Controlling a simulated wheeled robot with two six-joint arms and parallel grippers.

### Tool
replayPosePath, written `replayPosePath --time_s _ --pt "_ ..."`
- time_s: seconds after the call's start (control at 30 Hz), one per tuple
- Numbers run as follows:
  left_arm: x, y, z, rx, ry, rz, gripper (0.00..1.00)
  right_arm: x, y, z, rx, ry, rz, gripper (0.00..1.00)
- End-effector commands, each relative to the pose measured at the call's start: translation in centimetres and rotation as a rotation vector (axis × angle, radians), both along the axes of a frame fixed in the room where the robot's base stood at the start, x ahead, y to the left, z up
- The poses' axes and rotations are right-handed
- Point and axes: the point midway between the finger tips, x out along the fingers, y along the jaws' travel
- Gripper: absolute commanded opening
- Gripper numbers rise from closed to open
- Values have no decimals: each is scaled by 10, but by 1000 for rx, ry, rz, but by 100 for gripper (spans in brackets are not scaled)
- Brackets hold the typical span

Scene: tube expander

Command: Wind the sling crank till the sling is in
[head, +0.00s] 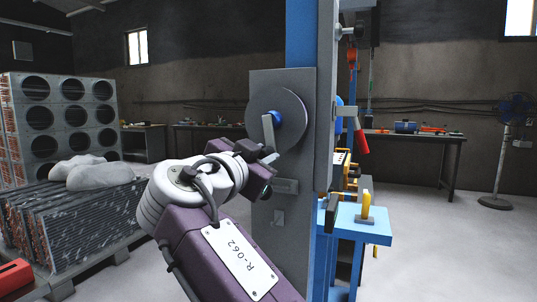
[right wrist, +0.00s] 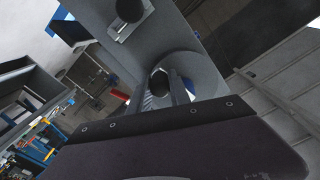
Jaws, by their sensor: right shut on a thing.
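The sling crank is a grey round disc (head: 290,112) with a blue hub and a short light crank arm (head: 268,128), on the side of a tall grey panel. The crank arm points down and slightly left. My right gripper (head: 264,158) is at the lower end of the crank arm. In the right wrist view the disc (right wrist: 205,70) lies beyond my right gripper (right wrist: 160,88), whose fingers are shut on the dark round crank handle (right wrist: 158,82). I cannot make out the sling. My left gripper is not in view.
The grey panel (head: 262,215) stands before a blue column (head: 300,35). A red-handled lever (head: 361,140) and a blue table (head: 365,222) are to its right. Finned coils (head: 75,215) on a pallet stand at left. A fan (head: 512,120) stands far right. Floor is open at right.

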Motion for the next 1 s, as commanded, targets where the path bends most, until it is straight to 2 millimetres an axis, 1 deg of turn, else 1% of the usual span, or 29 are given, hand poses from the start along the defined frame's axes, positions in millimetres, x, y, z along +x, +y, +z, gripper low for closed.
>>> replayPosePath --time_s 0.03,0.3,0.77,0.8,0.83,0.87,1.0 --pt "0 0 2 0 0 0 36 0 0 5 15 -19 2 0" --pt "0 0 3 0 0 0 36 1 3 5 72 -42 1 0" --pt "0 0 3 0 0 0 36 1 3 6 79 -45 0 0" --pt "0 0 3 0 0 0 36 1 3 6 79 -44 -1 34" --pt "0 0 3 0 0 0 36 1 3 6 79 -44 -1 43" --pt "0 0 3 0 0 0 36 2 3 5 80 -43 0 45" --pt "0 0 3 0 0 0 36 2 4 3 79 -40 0 45"
